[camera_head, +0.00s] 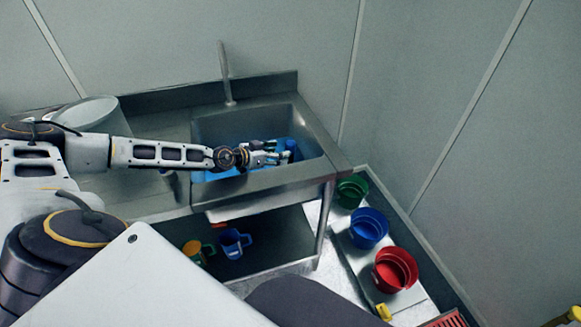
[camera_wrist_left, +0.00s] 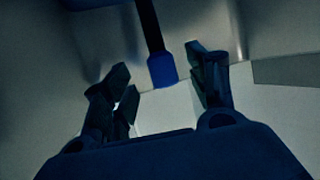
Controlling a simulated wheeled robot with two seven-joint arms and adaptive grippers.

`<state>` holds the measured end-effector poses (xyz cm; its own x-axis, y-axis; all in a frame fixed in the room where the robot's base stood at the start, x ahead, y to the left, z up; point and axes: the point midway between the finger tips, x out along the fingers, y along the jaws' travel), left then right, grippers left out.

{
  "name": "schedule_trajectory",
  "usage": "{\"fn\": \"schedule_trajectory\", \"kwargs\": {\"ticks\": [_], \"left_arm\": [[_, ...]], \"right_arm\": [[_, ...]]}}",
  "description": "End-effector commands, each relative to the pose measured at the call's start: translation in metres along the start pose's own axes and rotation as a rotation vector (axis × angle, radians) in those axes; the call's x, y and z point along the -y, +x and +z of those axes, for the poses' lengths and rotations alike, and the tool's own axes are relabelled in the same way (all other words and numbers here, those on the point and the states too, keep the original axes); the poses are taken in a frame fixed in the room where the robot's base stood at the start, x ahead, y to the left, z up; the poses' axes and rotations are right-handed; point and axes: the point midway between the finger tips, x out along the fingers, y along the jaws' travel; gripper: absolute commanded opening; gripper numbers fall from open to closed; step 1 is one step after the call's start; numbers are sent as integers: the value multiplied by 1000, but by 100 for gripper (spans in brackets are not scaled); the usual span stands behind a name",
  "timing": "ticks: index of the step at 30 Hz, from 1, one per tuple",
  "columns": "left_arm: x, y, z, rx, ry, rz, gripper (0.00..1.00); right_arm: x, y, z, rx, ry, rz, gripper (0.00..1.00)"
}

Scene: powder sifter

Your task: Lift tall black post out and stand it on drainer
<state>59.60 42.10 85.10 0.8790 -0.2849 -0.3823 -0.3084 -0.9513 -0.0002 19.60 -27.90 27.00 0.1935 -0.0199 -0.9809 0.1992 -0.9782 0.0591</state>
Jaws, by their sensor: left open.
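My left gripper (camera_head: 272,153) reaches from the left over the sink basin (camera_head: 235,125). Its two fingers are apart and empty in the left wrist view (camera_wrist_left: 163,88). A thin black post (camera_wrist_left: 150,27) with a blue block-like end (camera_wrist_left: 162,70) shows there, just beyond and between the fingertips, with no visible contact. Its top is cut off by the frame. In the head view the post cannot be made out behind my gripper; blue (camera_head: 220,173) shows low in the basin. The drainer (camera_head: 165,126) is the flat metal surface left of the basin. My right gripper is not in view.
A tap (camera_head: 226,75) stands behind the basin. A white bucket (camera_head: 97,114) is at the drainer's back left. Yellow (camera_head: 193,250) and blue (camera_head: 233,243) mugs sit on the shelf below. Green (camera_head: 351,191), blue (camera_head: 368,228) and red (camera_head: 396,269) containers stand at right.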

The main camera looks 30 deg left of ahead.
Motion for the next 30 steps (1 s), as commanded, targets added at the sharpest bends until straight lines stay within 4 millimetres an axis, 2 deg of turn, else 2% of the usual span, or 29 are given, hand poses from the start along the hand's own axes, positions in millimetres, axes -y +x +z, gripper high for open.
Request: {"fn": "schedule_trajectory", "kwargs": {"ticks": [6, 12, 22, 30], "left_arm": [[0, 0, 0, 0, 0, 0, 58], [0, 4, 0, 0, -1, 0, 58], [0, 23, -2, -1, -1, 1, 58], [0, 41, -1, -1, -1, 0, 58]], "right_arm": [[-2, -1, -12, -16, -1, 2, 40], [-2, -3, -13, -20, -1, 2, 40], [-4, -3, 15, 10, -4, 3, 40], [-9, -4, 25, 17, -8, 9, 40]]}}
